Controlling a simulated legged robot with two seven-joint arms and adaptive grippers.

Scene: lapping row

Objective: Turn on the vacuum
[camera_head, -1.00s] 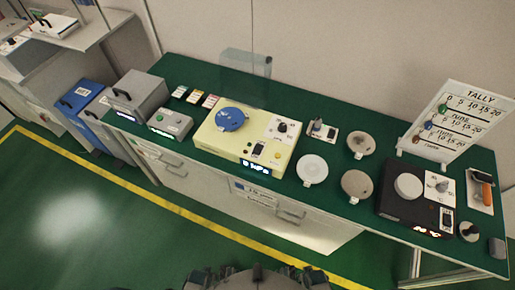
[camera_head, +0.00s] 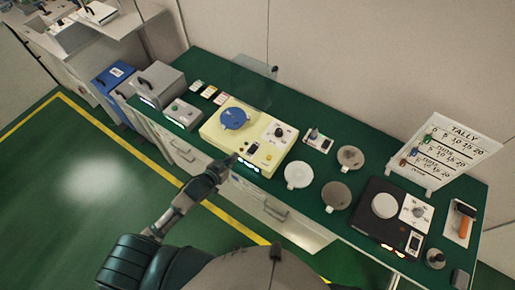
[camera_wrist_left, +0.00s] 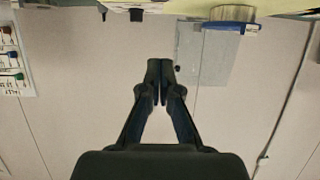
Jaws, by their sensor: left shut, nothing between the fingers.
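No label in view names the vacuum. A small grey box (camera_head: 183,113) with a green button on top stands at the left of the green bench, beside a larger grey box with a handle (camera_head: 160,82). A cream machine (camera_head: 213,132) carries a blue disc (camera_head: 233,118), a dark knob (camera_head: 278,132), a black switch (camera_head: 267,149) and small buttons. My left gripper (camera_head: 230,161) is shut and empty by the cream machine's front edge; whether it touches is unclear. Its closed fingers (camera_wrist_left: 160,84) also show in the left wrist view. My right gripper is out of view.
A black machine (camera_head: 370,216) with a white disc stands right on the bench. Loose discs (camera_head: 298,174) lie between the machines. A tally board (camera_head: 447,153) stands behind, with an orange-handled tool (camera_head: 464,212) beside it. A blue box (camera_head: 112,76) stands left of the bench.

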